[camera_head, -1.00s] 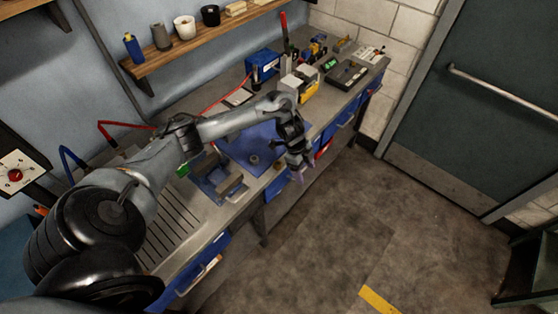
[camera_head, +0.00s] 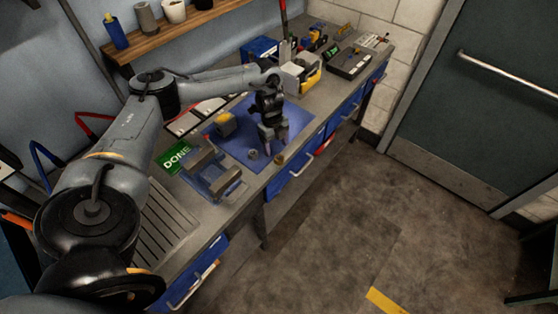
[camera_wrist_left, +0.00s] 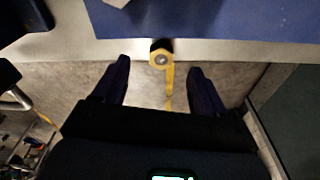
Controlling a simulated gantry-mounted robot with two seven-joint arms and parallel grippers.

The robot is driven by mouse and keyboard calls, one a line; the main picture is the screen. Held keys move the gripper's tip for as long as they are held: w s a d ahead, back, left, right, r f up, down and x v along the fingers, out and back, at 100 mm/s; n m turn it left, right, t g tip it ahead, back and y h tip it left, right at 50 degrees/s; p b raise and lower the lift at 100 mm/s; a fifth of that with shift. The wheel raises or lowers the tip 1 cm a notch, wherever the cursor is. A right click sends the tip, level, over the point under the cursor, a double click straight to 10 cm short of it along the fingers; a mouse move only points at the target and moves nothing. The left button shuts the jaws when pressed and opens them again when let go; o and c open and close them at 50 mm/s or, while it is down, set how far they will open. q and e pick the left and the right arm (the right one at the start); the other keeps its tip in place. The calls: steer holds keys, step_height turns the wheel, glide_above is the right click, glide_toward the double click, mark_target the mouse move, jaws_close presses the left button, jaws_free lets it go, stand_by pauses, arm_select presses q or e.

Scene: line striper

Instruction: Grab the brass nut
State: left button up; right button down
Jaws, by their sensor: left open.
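The small brass nut (camera_head: 279,159) sits by the front edge of the bench, just off the blue mat. In the left wrist view the brass nut (camera_wrist_left: 161,58) shows as a gold hexagon with a dark hole, lying ahead of and between the two fingertips. My left gripper (camera_head: 275,148) points down over the front part of the mat, close to the nut. Its fingers stand apart in the wrist view (camera_wrist_left: 158,76), with nothing between them. My right gripper is not in view.
A grey nut-like piece (camera_head: 253,154) lies on the blue mat (camera_head: 236,144) near the gripper. Open floor lies beyond the bench edge.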

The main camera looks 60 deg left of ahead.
mark_target(279, 158)
arm_select(q)
steer(key=shift+w+d+f, duration=0.1)
steer(key=shift+d+f, duration=0.15)
steer(key=shift+f, duration=0.7)
steer(key=shift+w+d+f, duration=0.1)
steer(key=shift+d+f, duration=0.1)
steer(key=shift+f, duration=0.75)
steer(key=shift+w+d+f, duration=0.1)
steer(key=shift+d+f, duration=0.15)
steer(key=shift+f, duration=0.7)
steer(key=shift+c, duration=0.2)
steer(key=c, duration=1.2)
steer(key=shift+o, duration=0.2)
steer(key=shift+r, duration=0.2)
